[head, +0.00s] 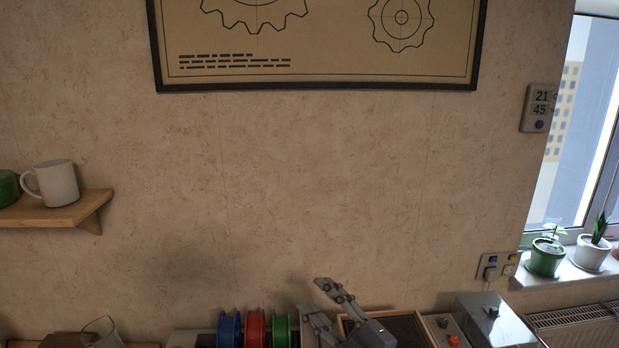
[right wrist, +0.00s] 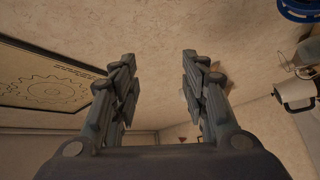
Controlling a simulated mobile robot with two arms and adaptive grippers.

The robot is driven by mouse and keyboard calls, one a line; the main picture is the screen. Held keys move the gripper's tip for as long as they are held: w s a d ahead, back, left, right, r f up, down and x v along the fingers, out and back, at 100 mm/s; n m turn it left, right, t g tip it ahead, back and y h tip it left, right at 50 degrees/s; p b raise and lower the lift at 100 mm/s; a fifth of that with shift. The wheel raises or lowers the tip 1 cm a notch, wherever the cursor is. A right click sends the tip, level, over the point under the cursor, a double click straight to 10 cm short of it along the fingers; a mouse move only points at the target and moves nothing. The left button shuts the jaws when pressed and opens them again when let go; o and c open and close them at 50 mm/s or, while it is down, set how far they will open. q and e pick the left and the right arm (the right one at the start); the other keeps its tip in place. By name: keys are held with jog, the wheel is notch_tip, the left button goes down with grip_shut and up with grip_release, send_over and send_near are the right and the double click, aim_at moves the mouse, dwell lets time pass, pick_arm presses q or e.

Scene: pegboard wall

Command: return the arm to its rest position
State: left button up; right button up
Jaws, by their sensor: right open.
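My right gripper (head: 314,300) is low in the head view, right of the colored spools. Its two grey fingers are spread apart. In the right wrist view the same gripper (right wrist: 158,62) is open, with nothing between its fingers, and the wall lies beyond. My left gripper is not in view.
A blue spool (head: 229,330), a red spool (head: 254,329) and a green spool (head: 280,328) stand left of the gripper. A grey box (head: 490,322) is to the right. A white mug (head: 56,183) sits on a wooden shelf (head: 60,212). The wall above is clear below the framed poster (head: 330,70).

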jog(key=s+d+f+m+g+h, duration=0.1)
jog(key=s+d+f+m+h, duration=0.3)
jog(key=d+f+m+h, duration=0.35)
jog(key=s+d+f+m+g+h, duration=0.1)
jog(key=s+d+f+m+h, duration=0.3)
jog(key=d+f+m+h, duration=0.3)
jog(key=s+d+f+m+g+y, duration=0.15)
jog(key=s+f+g, duration=0.35)
jog(key=s, duration=0.7)
jog(key=s+d+f+m+g, duration=0.2)
jog(key=s+f+g, duration=0.35)
jog(key=s, duration=0.65)
notch_tip(320, 180, down, 28)
jog(key=s+g, duration=0.1)
jog(key=s, duration=0.2)
jog(key=s+d+f+g, duration=0.1)
jog(key=s+d+f, duration=0.2)
jog(key=s+f, duration=1.2)
jog(key=shift+s+f+n+b, duration=0.3)
jog(key=shift+s+n, duration=0.1)
jog(key=shift+s, duration=0.15)
